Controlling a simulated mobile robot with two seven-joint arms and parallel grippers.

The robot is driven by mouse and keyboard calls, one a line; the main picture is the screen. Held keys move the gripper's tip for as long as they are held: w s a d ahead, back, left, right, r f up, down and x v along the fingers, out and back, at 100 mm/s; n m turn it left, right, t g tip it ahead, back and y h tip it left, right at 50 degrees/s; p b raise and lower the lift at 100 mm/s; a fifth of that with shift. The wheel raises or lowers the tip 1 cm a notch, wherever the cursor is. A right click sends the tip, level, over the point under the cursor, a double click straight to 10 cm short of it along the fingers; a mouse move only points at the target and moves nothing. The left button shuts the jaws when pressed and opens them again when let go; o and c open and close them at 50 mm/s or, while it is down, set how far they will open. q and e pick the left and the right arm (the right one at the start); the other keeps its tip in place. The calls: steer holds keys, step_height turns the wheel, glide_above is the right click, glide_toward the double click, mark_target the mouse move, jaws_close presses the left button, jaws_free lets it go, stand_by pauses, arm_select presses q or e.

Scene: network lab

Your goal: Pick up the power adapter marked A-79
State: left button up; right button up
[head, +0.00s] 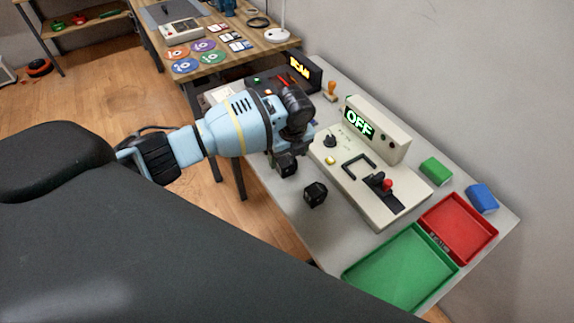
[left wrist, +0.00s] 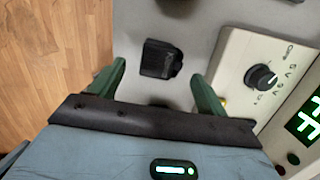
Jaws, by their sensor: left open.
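Two small black block-shaped adapters are on the grey table. One (head: 286,165) is just below my left gripper (head: 292,146) in the head view. The other (head: 316,194) is nearer the table's front edge. In the left wrist view, the open green fingers of my left gripper (left wrist: 159,74) stand on either side of the first adapter (left wrist: 160,59), with gaps at both sides. The second adapter (left wrist: 178,6) is cut off at the top edge. No marking is readable on either, so I cannot tell which is A-79. My right gripper is out of view.
A beige device (head: 372,171) with a lit OFF display, a knob and a red-topped lever stands beside the adapters. A green tray (head: 400,268), a red tray (head: 459,228), and green (head: 436,171) and blue (head: 482,198) blocks are to the right.

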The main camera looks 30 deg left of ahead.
mark_target(287, 160)
arm_select(q)
steer(key=f, duration=0.3)
steer(key=a+f, duration=0.1)
steer(key=shift+w+f, duration=0.35)
steer(key=shift+f, duration=0.05)
steer(key=shift+c, duration=0.5)
steer(key=c, duration=1.1)
steer(key=shift+o, duration=0.2)
steer(key=shift+r, duration=0.15)
